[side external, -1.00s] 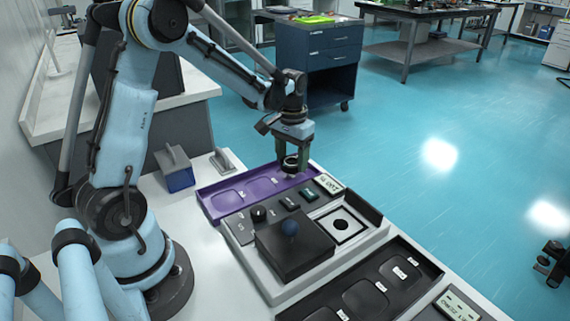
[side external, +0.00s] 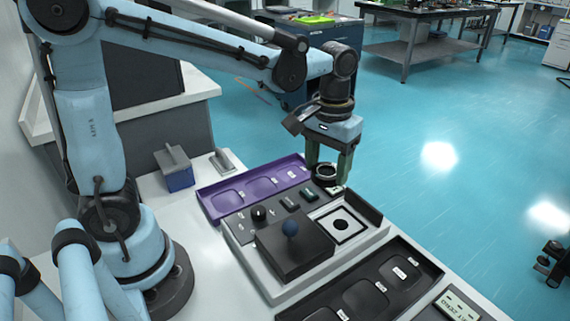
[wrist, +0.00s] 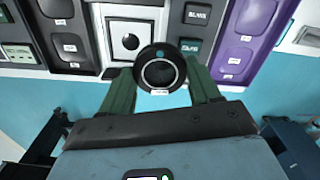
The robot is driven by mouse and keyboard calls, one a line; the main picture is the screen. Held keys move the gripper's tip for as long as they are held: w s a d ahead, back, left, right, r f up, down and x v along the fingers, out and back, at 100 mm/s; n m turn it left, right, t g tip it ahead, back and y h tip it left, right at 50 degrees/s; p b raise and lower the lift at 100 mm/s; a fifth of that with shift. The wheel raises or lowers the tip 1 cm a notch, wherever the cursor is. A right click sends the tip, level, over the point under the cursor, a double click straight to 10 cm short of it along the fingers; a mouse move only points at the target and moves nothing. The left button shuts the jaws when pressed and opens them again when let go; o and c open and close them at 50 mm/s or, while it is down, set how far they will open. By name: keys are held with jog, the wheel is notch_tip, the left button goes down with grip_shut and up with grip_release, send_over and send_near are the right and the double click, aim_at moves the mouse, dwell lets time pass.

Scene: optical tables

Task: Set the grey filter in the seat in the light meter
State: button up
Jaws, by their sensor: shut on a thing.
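The grey filter is a dark round ring with a greyish centre (wrist: 159,73) and a small white label at its edge. My gripper (side external: 327,174) is shut on its rim with green fingers and holds it raised above the far right part of the light meter (side external: 262,281). The seat is a white square plate with a black centre (side external: 341,224). It lies nearer the side camera than the filter, empty and uncovered. In the wrist view the seat (wrist: 115,40) is just up and left of the filter, which overlaps its corner.
A purple tray (side external: 228,198) lies behind the meter, and a black tray (side external: 329,301) in front. A dark upright wall (side external: 363,208) stands right of the seat.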

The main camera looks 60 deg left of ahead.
jog(key=s+d+r+m, duration=0.1)
jog(key=s+d, duration=0.3)
jog(key=d, duration=0.3)
jog(key=s+d+r, duration=0.1)
jog(key=s+d, duration=0.2)
jog(key=d, duration=0.3)
send_over(341, 224)
notch_tip(341, 224, down, 7)
jog(key=shift+r, duration=0.2)
jog(key=shift+f, duration=2.05)
jog(key=o, duration=1.1)
jog(key=shift+f, duration=0.1)
